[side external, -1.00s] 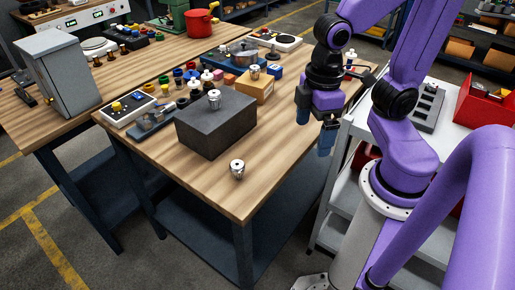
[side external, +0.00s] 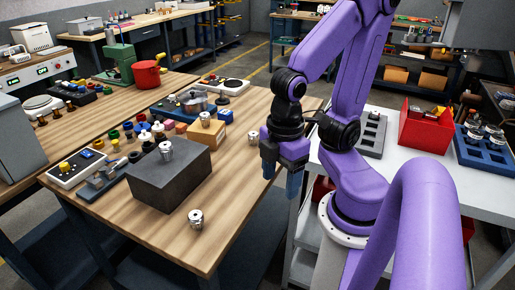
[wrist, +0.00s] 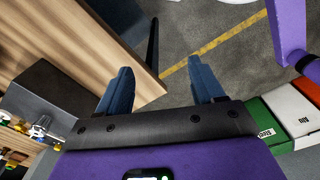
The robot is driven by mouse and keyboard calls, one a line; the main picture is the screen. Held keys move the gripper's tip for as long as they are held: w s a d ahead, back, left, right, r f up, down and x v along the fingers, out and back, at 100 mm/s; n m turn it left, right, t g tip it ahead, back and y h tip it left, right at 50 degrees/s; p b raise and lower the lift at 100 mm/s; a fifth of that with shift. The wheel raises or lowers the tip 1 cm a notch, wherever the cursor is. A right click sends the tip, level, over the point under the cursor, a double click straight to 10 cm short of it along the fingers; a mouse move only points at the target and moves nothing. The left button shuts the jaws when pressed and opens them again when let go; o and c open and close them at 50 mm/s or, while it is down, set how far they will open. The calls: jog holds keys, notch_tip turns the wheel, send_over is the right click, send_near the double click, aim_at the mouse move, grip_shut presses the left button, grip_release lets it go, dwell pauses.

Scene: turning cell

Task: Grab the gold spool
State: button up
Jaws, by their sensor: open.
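Several small metal spool-like parts look silver in the side external view: one on the dark grey block (side external: 160,183), one at the table front (side external: 196,218), one on the orange-tan block (side external: 206,137), and one near the right edge (side external: 252,138). I cannot tell any of them as gold. Small coloured parts, some yellow, stand behind the grey block, too small to identify. My gripper (side external: 282,178) is open and empty, pointing down beside the table's right edge. In the wrist view its two blue fingers (wrist: 160,82) are apart with only floor and table edge between them.
The wooden table (side external: 225,205) has free room at its front right. A control box (side external: 75,168) with a yellow button stands at left. A white bench (side external: 400,175) to the right holds a red bin (side external: 427,130) and a blue tray (side external: 485,148).

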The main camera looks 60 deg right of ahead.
jog(key=w+d+f+h, duration=0.4)
jog(key=w+d+h, duration=0.4)
jog(key=w+d, duration=0.8)
jog(key=w+d+f+n+g+h, duration=0.1)
jog(key=d, duration=0.5)
jog(key=w+d+f+g+h, duration=0.1)
jog(key=w+d+f+h, duration=0.1)
jog(key=d, duration=0.4)
jog(key=w+d+f+n+g+h, duration=0.1)
jog(key=d+f+h, duration=0.1)
jog(key=d, duration=0.5)
jog(key=shift+w+f+n, duration=0.2)
jog(key=shift+w+n, duration=0.1)
jog(key=x, duration=1.7)
jog(key=shift+s+d+r, duration=0.25)
jog(key=shift+s+d, duration=0.05)
jog(key=shift+d, duration=0.2)
jog(key=shift+c, duration=0.3)
